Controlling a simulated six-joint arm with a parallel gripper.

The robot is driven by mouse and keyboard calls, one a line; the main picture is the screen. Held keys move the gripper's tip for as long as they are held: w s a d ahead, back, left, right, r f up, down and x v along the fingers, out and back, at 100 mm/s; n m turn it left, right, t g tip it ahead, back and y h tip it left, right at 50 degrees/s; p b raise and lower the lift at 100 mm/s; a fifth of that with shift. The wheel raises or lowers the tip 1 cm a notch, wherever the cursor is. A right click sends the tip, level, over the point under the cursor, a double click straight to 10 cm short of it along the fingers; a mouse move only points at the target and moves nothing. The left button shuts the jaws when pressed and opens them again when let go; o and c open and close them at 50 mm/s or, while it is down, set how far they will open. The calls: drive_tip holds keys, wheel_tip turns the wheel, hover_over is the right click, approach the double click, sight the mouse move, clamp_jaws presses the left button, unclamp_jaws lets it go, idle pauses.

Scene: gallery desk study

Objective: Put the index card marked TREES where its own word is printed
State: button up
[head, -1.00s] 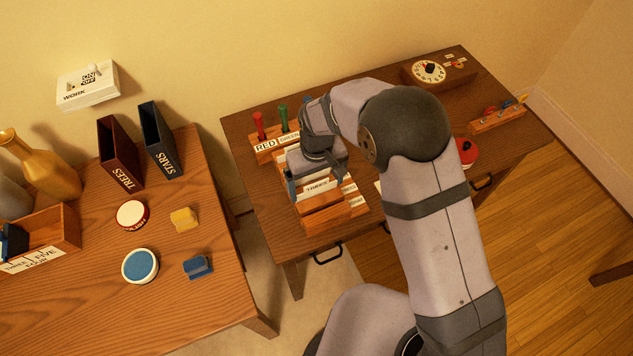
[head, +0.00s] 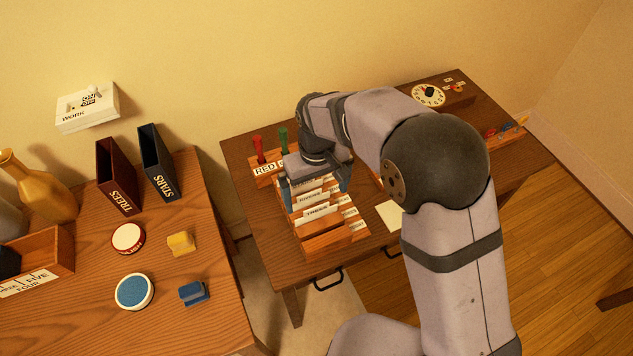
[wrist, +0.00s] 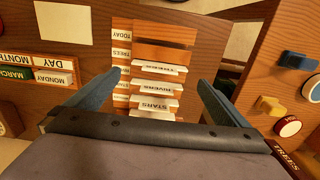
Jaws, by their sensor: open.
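The white index card marked TREES (head: 317,211) stands in a stepped wooden card rack (head: 330,240) as the frontmost card; it shows upside down in the wrist view (wrist: 160,69). Cards reading RIVERS (wrist: 158,87) and STARS (wrist: 155,105) stand behind it. Labels run down the rack's side, and one reads TREES (wrist: 122,53), beside the rack's bare front part; TODAY (wrist: 122,35) is forward of it. A maroon file box (head: 118,180) on the left table also reads TREES. My gripper (head: 315,188) is open and empty above the rack, one finger toward each side of the cards.
A navy STARS file box (head: 158,162) stands beside the maroon one. Red and green pegs (head: 258,150) stand behind the rack. A blank pale card (head: 390,214) lies right of the rack. My arm hides much of the desk's right half.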

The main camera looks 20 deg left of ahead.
drive_tip(key=shift+r+b, duration=0.45)
drive_tip(key=shift+r, duration=2.2)
drive_tip(key=d+m, duration=0.4)
drive_tip(key=d, duration=1.4)
drive_tip(key=s+d+f+m, duration=0.3)
drive_tip(key=s+d+m, duration=0.2)
drive_tip(key=s+d, duration=0.6)
drive_tip(key=d, duration=0.3)
